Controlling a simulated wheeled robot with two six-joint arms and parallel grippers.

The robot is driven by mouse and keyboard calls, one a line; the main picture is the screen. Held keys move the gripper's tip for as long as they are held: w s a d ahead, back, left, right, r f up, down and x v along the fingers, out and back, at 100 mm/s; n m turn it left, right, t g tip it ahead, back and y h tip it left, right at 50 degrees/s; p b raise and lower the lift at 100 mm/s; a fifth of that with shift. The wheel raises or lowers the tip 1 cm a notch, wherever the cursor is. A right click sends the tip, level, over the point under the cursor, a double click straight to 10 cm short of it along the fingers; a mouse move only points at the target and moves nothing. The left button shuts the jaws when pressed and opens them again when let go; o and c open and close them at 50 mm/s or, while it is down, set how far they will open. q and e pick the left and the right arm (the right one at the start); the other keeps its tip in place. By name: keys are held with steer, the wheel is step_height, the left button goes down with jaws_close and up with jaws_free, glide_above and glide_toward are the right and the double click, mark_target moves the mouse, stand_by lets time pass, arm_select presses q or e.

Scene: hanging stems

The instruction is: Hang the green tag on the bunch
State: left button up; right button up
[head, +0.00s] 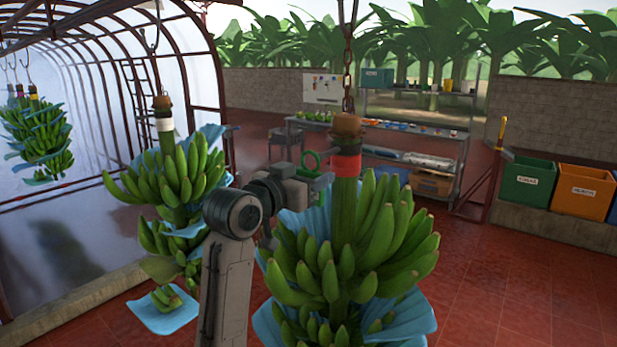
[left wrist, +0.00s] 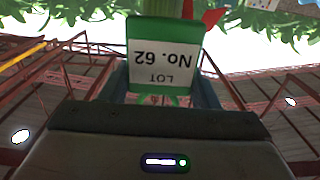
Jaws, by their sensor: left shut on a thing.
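The bunch (head: 350,240) of green bananas hangs from a chain in the middle of the head view, with a red band (head: 345,166) around its stem. My left gripper (head: 318,180) is beside the stem, just left of the red band, and is shut on the green tag. I cannot tell whether the loop touches the stem. My right gripper is not in view.
A second bunch (head: 180,175) with a white band hangs close on the left, behind my arm. Blue sheets (head: 405,318) stick out among the bananas. A shelf rack (head: 460,140) and coloured bins (head: 528,182) stand farther back. The red floor at right is clear.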

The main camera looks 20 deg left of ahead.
arm_select(q)
steer(key=shift+x, duration=3.15)
stand_by(2.0)
steer(key=shift+f, duration=0.4)
stand_by(0.4)
steer(key=o, duration=1.2)
